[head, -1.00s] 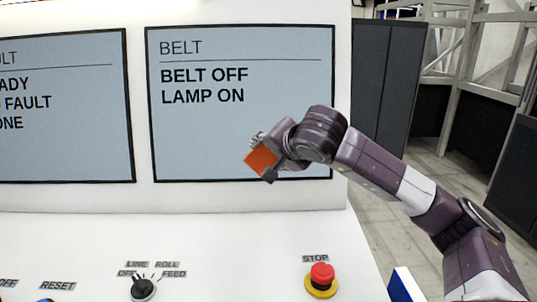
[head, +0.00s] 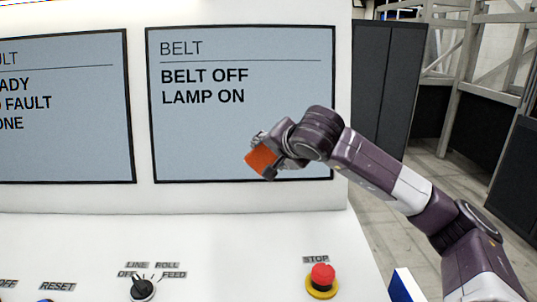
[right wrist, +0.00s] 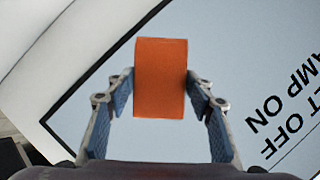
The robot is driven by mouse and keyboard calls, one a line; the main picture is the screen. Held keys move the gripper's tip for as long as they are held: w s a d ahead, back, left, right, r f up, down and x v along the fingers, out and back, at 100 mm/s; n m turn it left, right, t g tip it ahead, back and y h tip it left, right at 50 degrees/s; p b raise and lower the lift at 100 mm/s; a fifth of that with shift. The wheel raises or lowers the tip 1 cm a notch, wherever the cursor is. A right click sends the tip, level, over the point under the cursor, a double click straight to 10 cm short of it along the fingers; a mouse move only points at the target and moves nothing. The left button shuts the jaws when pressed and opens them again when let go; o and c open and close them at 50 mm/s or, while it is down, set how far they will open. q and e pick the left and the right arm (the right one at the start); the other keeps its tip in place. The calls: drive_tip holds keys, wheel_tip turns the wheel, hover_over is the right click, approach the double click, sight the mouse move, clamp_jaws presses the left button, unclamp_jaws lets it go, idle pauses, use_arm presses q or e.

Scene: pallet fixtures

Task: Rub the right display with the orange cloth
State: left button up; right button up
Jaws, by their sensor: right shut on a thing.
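The right display (head: 200,135) is a grey-blue screen in a black frame. It reads BELT, BELT OFF, LAMP ON. The orange cloth (head: 260,162) is a small block-like piece in front of its lower middle. My right gripper (head: 264,158) is shut on the cloth. The right wrist view shows the cloth (right wrist: 160,78) between both fingers, with the display (right wrist: 225,50) behind it. I cannot tell whether the cloth touches the screen. My left gripper is not in view.
A second display (head: 65,120) is at the left, partly cut off. Below are a black selector knob (head: 143,289) and a red STOP button (head: 321,275) on a yellow base. Dark cabinets (head: 385,85) stand behind at the right.

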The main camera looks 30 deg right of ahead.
drive_tip(key=shift+w, duration=0.1)
drive_tip(key=shift+s+d+f+b, duration=0.1)
drive_tip(key=shift+s+d+b, duration=0.35)
drive_tip(key=shift+d, duration=0.3)
drive_tip(key=shift+s+d+r, duration=0.15)
drive_tip(key=shift+d+r, duration=0.05)
drive_tip(key=shift+d, duration=0.15)
drive_tip(key=shift+w+a+f+p, duration=0.1)
drive_tip(key=shift+w+a+p, duration=0.1)
drive_tip(key=shift+w+a, duration=0.25)
drive_tip(key=shift+w+a+p, duration=0.15)
drive_tip(key=shift+w+a, duration=0.05)
drive_tip(key=shift+a, duration=0.35)
drive_tip(key=shift+s+a, duration=0.5)
drive_tip(key=shift+s, duration=0.15)
drive_tip(key=shift+s+a+r, duration=0.25)
drive_tip(key=shift+s+a, duration=0.05)
drive_tip(key=shift+s, duration=0.25)
drive_tip(key=shift+s+a+r, duration=0.2)
drive_tip(key=shift+s+a, duration=0.15)
drive_tip(key=shift+s, duration=0.25)
drive_tip(key=shift+s+a+r, duration=0.25)
drive_tip(key=shift+s+a, duration=0.05)
drive_tip(key=shift+s, duration=0.25)
